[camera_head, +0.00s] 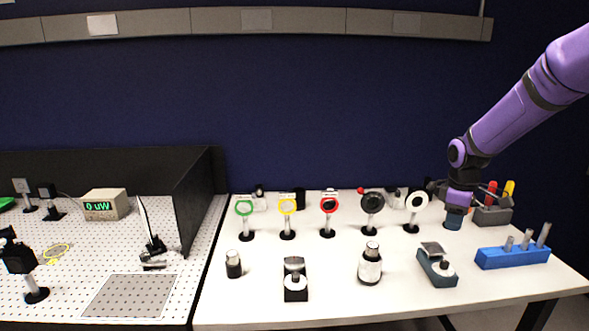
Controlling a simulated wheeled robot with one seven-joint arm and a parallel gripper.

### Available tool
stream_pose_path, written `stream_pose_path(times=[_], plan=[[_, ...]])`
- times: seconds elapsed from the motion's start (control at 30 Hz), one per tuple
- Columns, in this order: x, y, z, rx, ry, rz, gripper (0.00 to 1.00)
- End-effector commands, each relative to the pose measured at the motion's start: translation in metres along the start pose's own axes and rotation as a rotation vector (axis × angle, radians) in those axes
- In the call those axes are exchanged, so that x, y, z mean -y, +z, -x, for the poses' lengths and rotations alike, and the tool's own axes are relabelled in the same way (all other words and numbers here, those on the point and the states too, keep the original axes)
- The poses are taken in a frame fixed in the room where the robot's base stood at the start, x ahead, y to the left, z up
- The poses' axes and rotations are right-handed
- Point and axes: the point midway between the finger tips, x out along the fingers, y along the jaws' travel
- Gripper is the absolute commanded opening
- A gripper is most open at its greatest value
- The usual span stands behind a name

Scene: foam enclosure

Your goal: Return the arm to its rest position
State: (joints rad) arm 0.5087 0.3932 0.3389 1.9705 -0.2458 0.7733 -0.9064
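My purple arm reaches in from the upper right, over the right part of the white table (325,305). My gripper (456,207) points down near the table's back right. A small dark blue cylindrical thing (453,221) is directly below it. From this view I cannot tell whether the gripper touches it or holds it, and the fingers are too small to make out.
A grey holder (493,215) with red and yellow handles stands right beside my gripper. A blue block with pegs (513,256) is in front. Several ring mounts on posts, including a white one (417,201), stand to the left. A black panel (200,198) borders the perforated board (70,260).

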Motion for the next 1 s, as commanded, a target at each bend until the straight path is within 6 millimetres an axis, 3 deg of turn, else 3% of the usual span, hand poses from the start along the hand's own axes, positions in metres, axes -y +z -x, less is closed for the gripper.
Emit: stream_pose_path(times=[0.03, 0.2, 0.5, 0.7, 1.0], plan=[[0.012, -0.001, 0.019, 0.003, 0.024, -0.026, 0.39], [0.05, 0.002, 0.068, 0.002, 0.08, -0.136, 0.39], [0.125, 0.017, 0.137, -0.051, 0.167, -0.34, 0.39], [0.177, 0.034, 0.171, -0.12, 0.204, -0.478, 0.39], [0.254, 0.068, 0.199, -0.257, 0.213, -0.68, 0.39]])
